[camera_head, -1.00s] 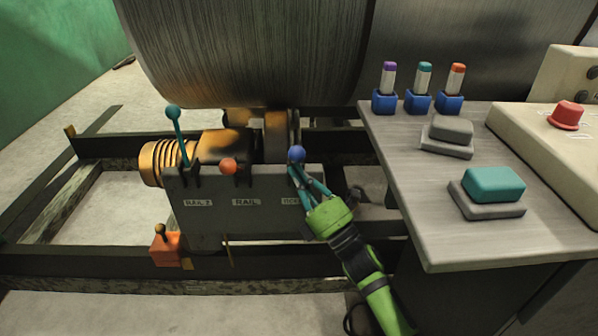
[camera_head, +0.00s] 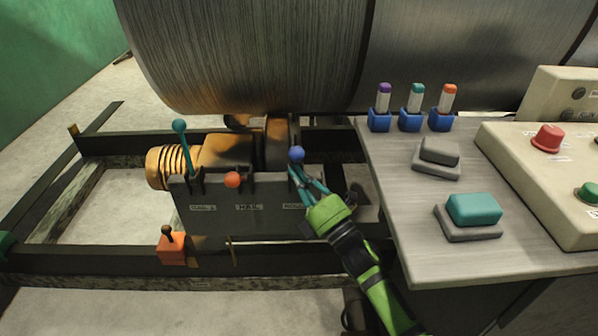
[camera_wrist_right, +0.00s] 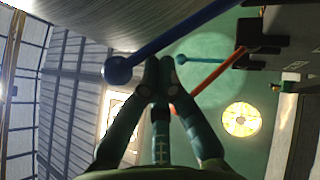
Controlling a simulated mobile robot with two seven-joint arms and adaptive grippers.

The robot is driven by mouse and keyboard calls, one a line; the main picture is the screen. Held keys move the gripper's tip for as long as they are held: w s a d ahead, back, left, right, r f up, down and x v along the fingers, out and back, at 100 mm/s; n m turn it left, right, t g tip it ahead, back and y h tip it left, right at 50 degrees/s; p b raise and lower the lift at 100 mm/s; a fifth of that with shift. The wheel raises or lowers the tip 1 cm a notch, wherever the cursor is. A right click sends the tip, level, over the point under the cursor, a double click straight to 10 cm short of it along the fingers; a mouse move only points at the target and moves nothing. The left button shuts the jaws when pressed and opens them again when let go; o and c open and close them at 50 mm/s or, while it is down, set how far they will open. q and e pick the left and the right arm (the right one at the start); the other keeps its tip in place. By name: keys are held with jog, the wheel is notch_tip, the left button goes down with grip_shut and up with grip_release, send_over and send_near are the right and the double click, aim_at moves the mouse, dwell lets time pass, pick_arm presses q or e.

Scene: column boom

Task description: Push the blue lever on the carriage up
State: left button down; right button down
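The carriage's dark box (camera_head: 245,222) carries three levers in the head view. The blue lever's ball (camera_head: 297,154) is at its right end. In the right wrist view the blue lever (camera_wrist_right: 117,70) crosses above the fingertips, its ball just left of them. My right gripper (camera_head: 301,176) is just below the blue ball in the head view. In the right wrist view its fingertips (camera_wrist_right: 160,76) are together, close to the lever; contact is unclear. I see nothing gripped between them. My left gripper is not in view.
A teal lever (camera_head: 179,125) stands up at the box's left, and an orange lever (camera_head: 232,179) is in the middle. A large grey drum (camera_head: 250,60) is behind. A grey table (camera_head: 385,185) with colored markers and buttons is close on the right of my right arm.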

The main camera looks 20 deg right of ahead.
aim_at(298, 158)
jog(key=w+r+m+p, duration=0.1)
jog(key=p, duration=0.2)
jog(key=r+g+h+p, duration=0.1)
jog(key=p, duration=0.2)
jog(key=shift+w+d+r+m, duration=0.15)
jog(key=shift+w+d+m, duration=0.05)
jog(key=shift+w+m, duration=0.2)
jog(key=shift+w+d+r+m+g+h+p, duration=0.15)
jog(key=shift+w+r+m+g+h+p, duration=0.3)
jog(key=shift+p, duration=0.6)
jog(key=shift+w+d+p, duration=0.15)
jog(key=shift+w+p, duration=0.3)
jog(key=shift+w, duration=0.1)
jog(key=shift+w+d+r, duration=0.1)
jog(key=shift+w, duration=0.3)
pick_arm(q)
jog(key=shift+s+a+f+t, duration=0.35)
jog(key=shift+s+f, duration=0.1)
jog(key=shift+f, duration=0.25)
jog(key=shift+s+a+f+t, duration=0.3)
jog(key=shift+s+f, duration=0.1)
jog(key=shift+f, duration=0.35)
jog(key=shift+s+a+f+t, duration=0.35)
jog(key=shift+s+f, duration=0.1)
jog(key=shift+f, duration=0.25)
pick_arm(e)
jog(key=shift+w+d+r, duration=0.1)
jog(key=shift+w+d, duration=0.05)
jog(key=shift+w, duration=0.25)
